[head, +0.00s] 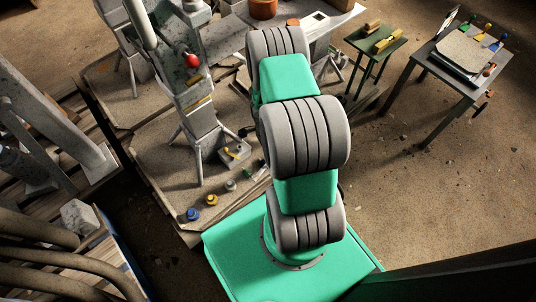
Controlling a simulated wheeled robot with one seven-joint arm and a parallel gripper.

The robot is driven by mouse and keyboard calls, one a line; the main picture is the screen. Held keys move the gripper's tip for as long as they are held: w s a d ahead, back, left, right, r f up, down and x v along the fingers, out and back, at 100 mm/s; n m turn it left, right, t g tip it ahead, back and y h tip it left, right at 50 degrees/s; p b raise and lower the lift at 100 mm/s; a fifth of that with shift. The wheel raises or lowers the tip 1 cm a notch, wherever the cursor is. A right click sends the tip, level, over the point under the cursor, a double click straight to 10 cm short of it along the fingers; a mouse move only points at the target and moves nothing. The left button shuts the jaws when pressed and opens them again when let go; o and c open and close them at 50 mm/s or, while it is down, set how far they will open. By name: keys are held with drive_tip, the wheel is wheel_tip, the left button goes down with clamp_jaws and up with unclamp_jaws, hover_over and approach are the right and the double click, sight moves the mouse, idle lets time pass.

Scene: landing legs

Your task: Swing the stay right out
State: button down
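A grey speckled landing-leg structure (196,100) stands on a sand-coloured platform at the upper left, with thin splayed legs at its foot. A red ball knob (192,61) shows on its upper part, beside a pale rod (140,22). I cannot tell for sure which part is the stay, or how far out it stands. My green and grey arm rises from my base and reaches toward the top of the picture, right of the structure. My gripper is not visible; the arm's far end is hidden behind its own links.
Small coloured knobs, including a blue one (193,214) and a yellow one (211,199), lie along the platform's front edge. A green stool (374,42) and a dark table (447,88) stand at the right. Thick brown hoses (45,265) fill the lower left. Floor at right is open.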

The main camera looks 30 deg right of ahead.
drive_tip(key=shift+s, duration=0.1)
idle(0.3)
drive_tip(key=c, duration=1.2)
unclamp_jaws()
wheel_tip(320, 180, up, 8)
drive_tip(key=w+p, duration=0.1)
drive_tip(key=p, duration=0.1)
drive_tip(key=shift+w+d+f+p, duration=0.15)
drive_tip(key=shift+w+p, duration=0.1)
drive_tip(key=shift+p, duration=0.15)
